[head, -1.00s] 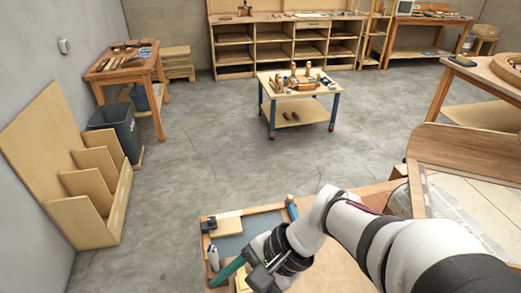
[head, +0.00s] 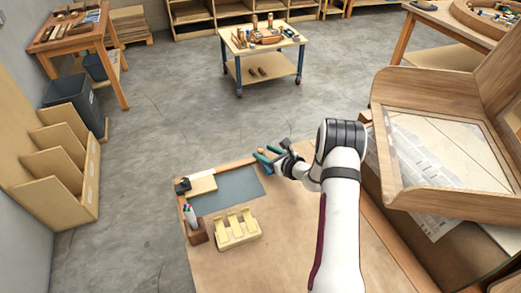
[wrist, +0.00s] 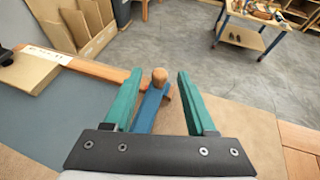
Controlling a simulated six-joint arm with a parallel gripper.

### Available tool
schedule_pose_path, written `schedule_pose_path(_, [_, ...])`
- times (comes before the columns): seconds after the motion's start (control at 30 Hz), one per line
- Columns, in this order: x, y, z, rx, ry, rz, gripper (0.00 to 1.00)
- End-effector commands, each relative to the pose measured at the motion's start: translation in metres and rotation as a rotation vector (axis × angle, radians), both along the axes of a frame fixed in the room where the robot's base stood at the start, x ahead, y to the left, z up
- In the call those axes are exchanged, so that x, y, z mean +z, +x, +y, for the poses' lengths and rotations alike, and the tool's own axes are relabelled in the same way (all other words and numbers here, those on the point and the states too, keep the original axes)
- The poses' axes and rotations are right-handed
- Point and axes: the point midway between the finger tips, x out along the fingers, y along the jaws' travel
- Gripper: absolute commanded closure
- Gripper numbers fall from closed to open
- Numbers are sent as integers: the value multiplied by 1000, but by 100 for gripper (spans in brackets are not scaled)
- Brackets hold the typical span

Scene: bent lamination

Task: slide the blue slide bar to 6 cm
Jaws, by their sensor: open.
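In the wrist view, the blue slide bar (wrist: 149,110) lies between my two green fingers, with a round wooden knob (wrist: 160,76) at its far end. My gripper (wrist: 159,73) is open. Its fingers stand on either side of the bar, with a gap on each side. The near part of the bar is hidden behind my gripper's dark body. A wooden rail (wrist: 100,70) with a pale marked strip runs left from the bar. In the head view, my gripper (head: 266,156) is at the right end of this rail; the bar is mostly hidden there. I cannot read the scale.
The blue-grey panel (head: 236,190) lies left of the bar. A light wooden block (head: 202,186), a pen holder (head: 195,230) and a slotted wooden rack (head: 236,232) stand around it. A large wooden form (head: 450,200) rises at the right. The bench's front middle is clear.

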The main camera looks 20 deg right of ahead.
Motion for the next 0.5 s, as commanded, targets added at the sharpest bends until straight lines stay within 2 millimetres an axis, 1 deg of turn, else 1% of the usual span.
schedule_pose_path(0.03, [-3, 8, 3, 2, 0, -1, 43])
schedule_pose_path(0.1, [-7, 16, 5, 2, 0, 0, 43])
schedule_pose_path(0.2, [-10, 23, 7, 1, -1, 0, 43])
schedule_pose_path(0.5, [-11, 26, 7, 1, 0, 0, 43])
